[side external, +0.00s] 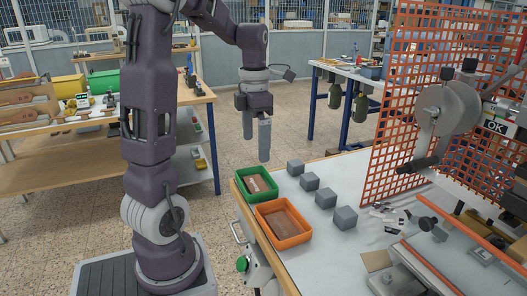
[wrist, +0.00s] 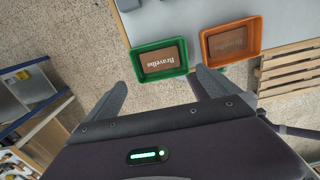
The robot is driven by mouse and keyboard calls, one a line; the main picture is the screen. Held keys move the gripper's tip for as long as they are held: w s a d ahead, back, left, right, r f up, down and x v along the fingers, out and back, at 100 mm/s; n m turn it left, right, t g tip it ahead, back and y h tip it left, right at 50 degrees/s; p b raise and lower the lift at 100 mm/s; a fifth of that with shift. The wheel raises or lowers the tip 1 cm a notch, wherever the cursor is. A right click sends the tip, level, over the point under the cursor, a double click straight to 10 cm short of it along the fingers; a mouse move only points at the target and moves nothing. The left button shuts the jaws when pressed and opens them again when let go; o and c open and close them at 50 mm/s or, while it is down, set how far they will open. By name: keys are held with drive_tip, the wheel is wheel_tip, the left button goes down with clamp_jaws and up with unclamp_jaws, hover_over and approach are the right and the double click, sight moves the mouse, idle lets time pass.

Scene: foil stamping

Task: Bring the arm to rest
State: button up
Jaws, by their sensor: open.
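My gripper (side external: 257,140) hangs pointing down in the side external view, in the air off the far left corner of the white work table (side external: 345,180). Its two fingers are apart with nothing between them. In the wrist view the fingers (wrist: 162,97) show spread, with bare floor between and below them. A green tray (side external: 257,184) and an orange tray (side external: 283,224) sit on the table's left edge, each with a brown printed piece inside. In the wrist view the green tray (wrist: 138,63) and orange tray (wrist: 204,47) lie beyond the fingertips.
Several grey blocks (side external: 325,198) stand in a row beside the trays. An orange mesh guard (side external: 420,100) and the stamping machine (side external: 445,110) stand at the right. A wooden workbench (side external: 75,180) is at the left. A pallet (wrist: 290,72) lies right in the wrist view. Open floor surrounds my gripper.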

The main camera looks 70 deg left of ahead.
drive_tip(key=s+d+r+m+t, duration=0.1)
drive_tip(key=d+r+m, duration=0.1)
drive_tip(key=d+m, duration=0.6)
drive_tip(key=s+d+r+m+t, duration=0.2)
drive_tip(key=d+m, duration=0.4)
drive_tip(key=m, duration=0.3)
drive_tip(key=s+d+m+t, duration=0.2)
drive_tip(key=s+d+m, duration=0.5)
drive_tip(key=m, duration=1.1)
drive_tip(key=shift+d+f+m+t, duration=0.3)
drive_tip(key=shift+d+f, duration=0.15)
drive_tip(key=shift+d, duration=0.3)
